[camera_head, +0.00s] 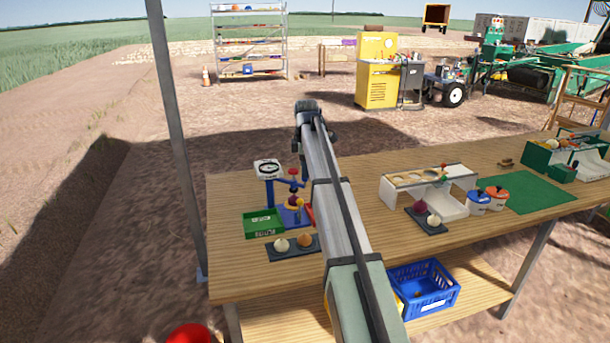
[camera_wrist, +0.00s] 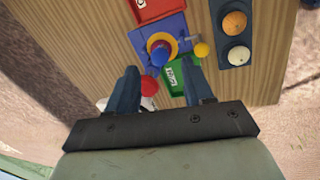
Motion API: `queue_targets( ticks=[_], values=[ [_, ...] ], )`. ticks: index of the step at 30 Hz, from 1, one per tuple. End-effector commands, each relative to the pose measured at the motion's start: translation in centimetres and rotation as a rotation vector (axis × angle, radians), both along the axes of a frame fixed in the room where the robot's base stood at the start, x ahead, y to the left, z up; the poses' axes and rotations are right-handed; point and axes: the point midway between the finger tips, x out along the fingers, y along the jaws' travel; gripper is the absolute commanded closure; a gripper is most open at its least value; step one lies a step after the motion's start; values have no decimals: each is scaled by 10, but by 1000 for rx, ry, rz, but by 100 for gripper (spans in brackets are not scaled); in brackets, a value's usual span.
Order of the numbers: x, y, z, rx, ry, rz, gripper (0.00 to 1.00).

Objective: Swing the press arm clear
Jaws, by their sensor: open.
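The press is a blue stand on the bench, left of my arm in the head view. Its blue press arm (camera_head: 289,182) reaches over the blue base (camera_head: 298,215), with a red knob (camera_head: 293,172) above. A purple-red onion-like item (camera_head: 293,200) sits below the arm. In the wrist view, the blue base (camera_wrist: 143,39) carries a yellow ring (camera_wrist: 172,43) around a blue rounded part (camera_wrist: 159,56). Contact cannot be told; my arm hides the fingertips in the head view.
Right of my arm are another tray (camera_head: 427,222), a white rack (camera_head: 460,176), lidded pots (camera_head: 494,198) and a green mat (camera_head: 540,194).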

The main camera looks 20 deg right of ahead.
Motion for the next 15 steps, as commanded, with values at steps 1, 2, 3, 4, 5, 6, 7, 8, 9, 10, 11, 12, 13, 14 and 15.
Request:
queue_targets(
  ticks=[1,2,3,4,5,6,7,8,9,10,11,12,13,14,15],
  values=[
    [1,0,-8,0,1,0,49],
    [2,0,-12,0,0,0,49],
    [3,-1,-17,0,0,0,49],
    [4,-1,-20,0,0,0,49],
    [4,-1,-24,0,1,0,49],
    [5,-1,-27,0,1,0,49],
    [5,-1,-29,0,1,0,49],
    [6,-1,-31,0,0,0,49],
    [6,-1,-33,0,0,0,49],
    [7,-1,-35,0,-1,0,49],
    [7,-1,-36,0,-1,0,49],
    [7,-1,-37,0,-1,0,49],
    [7,-1,-38,0,-1,0,49],
    [7,-1,-38,0,-1,0,49],
    [8,-2,-38,0,-1,0,49]
  ],
)
